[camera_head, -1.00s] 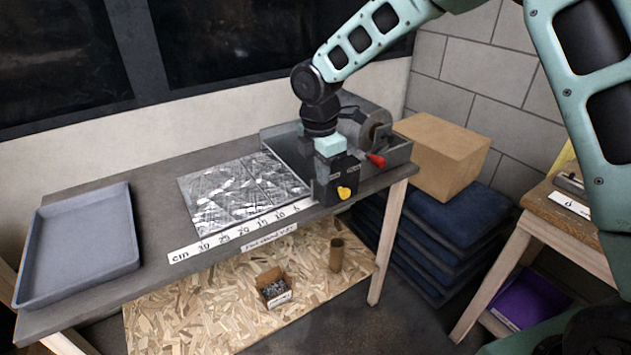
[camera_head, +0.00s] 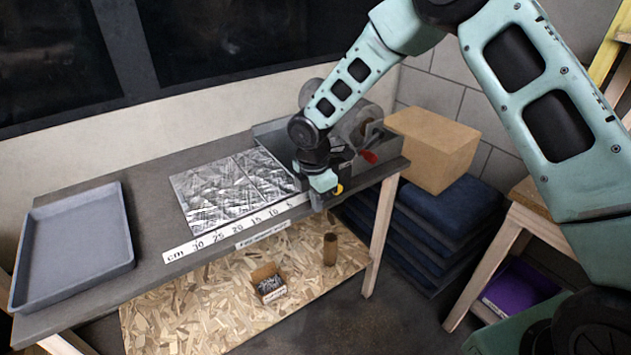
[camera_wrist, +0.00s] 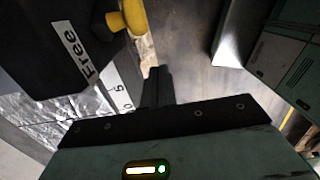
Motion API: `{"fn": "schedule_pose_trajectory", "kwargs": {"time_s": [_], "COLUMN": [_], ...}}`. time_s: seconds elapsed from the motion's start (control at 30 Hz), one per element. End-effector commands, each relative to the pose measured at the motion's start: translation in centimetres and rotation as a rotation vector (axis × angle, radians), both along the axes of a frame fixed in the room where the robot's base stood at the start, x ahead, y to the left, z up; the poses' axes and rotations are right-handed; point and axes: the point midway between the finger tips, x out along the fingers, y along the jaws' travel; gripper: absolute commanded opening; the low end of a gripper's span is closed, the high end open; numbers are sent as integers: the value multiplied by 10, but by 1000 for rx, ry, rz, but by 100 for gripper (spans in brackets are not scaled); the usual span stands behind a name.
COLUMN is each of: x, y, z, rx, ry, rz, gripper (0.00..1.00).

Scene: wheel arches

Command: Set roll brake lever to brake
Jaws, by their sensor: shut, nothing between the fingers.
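A small lever with a yellow knob (camera_head: 338,188) sits at the front right corner of the bench, partly behind my gripper. In the wrist view the yellow lever (camera_wrist: 134,18) is at the top, beside a dark housing (camera_wrist: 50,40) lettered "Free". The knob lies on the Free-lettered side. No brake mark is visible. My gripper (camera_head: 319,205) is in front of the housing, just left of the knob in the head view. In the wrist view its dark fingers (camera_wrist: 158,84) are together and empty, below the lever and apart from it in the picture.
Behind my gripper is a roll holder with a red handle (camera_head: 369,156). Foil sheet (camera_head: 215,195) and a centimetre scale (camera_head: 225,234) lie left of it. A grey tray (camera_head: 72,291) is at the far left. A cardboard box (camera_head: 435,150) on blue padding stands right.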

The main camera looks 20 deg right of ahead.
Motion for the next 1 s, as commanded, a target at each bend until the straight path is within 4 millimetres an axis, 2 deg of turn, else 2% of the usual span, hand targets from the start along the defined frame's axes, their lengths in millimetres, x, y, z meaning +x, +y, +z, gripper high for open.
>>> {"fn": "schedule_pose_trajectory", "kwargs": {"time_s": [0.1, 0.3, 1.0], "x": [6, 10, 12], "y": [-17, -32, -38], "z": [9, 15, 19], "rx": [-1, -1, 45], "ry": [-2, -1, 13], "rz": [-4, 0, -3], "gripper": [0, 0, 0]}}
